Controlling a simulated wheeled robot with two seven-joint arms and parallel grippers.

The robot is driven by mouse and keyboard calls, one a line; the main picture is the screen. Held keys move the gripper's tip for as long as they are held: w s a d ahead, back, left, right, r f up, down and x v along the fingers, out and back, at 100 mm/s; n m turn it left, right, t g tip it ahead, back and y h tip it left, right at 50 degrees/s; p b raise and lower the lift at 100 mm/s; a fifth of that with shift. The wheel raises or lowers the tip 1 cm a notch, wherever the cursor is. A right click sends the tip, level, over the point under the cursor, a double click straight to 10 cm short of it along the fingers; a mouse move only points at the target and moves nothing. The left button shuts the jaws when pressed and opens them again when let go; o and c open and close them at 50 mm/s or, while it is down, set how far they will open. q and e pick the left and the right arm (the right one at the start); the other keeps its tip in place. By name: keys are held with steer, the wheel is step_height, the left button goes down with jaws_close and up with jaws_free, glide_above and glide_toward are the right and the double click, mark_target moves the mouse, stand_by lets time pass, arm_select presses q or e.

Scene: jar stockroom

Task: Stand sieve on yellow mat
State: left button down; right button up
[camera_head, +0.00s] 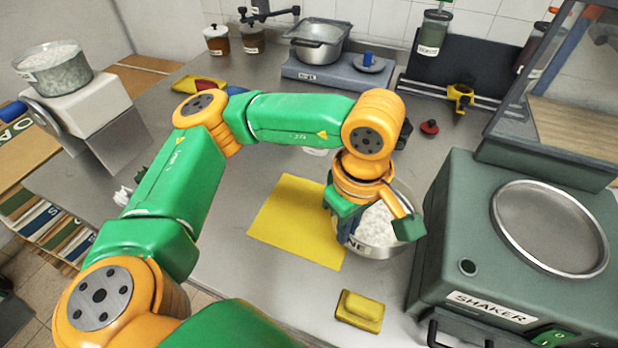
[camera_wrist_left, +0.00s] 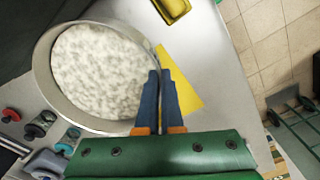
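A round metal sieve (camera_head: 376,228) filled with pale powder is beside the right edge of the yellow mat (camera_head: 295,225), seeming to overlap it slightly. Its label is partly covered; "NE" shows. My left gripper (camera_head: 347,232) is at the sieve's mat-side rim, pointing down. In the left wrist view, its blue fingers (camera_wrist_left: 160,90) are close together with the rim of the sieve (camera_wrist_left: 95,75) between them. The mat (camera_wrist_left: 184,92) shows beyond the fingers. I cannot tell whether the sieve touches the table. My right gripper is not in view.
The green shaker (camera_head: 445,240) stands right of the sieve. A yellow sponge-like block (camera_head: 360,311) lies in front. A similar filled pan (camera_head: 55,68) stands on a white block at far left. A scale with a pot (camera_head: 316,40), jars (camera_head: 216,40) and a red knob (camera_head: 429,127) are behind.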

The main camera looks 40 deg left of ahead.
arm_select(q)
steer(key=d+r+n, duration=0.1)
steer(key=d+n, duration=0.2)
steer(key=n, duration=0.8)
steer(key=d+r+n, duration=0.1)
steer(key=d+n, duration=0.2)
steer(key=n, duration=0.8)
steer(key=w+a+f, duration=0.1)
steer(key=a, duration=0.1)
steer(key=w+a+f, duration=0.2)
steer(key=a, duration=0.1)
steer(key=w+a+f+p, duration=0.1)
steer(key=a, duration=0.1)
steer(key=shift+w+a+f, duration=0.15)
steer(key=shift+a+f, duration=0.1)
steer(key=shift+f, duration=0.05)
steer(key=w+a+f, duration=0.2)
steer(key=f, duration=0.1)
steer(key=w+a+f, duration=0.1)
steer(key=f, duration=0.1)
steer(key=shift+a+f+p, duration=0.25)
steer(key=shift+a+p, duration=0.1)
steer(key=shift+a, duration=0.05)
step_height(320, 180, down, 3)
steer(key=shift+f, duration=0.3)
steer(key=c, duration=1.4)
jaws_free()
steer(key=o, duration=0.3)
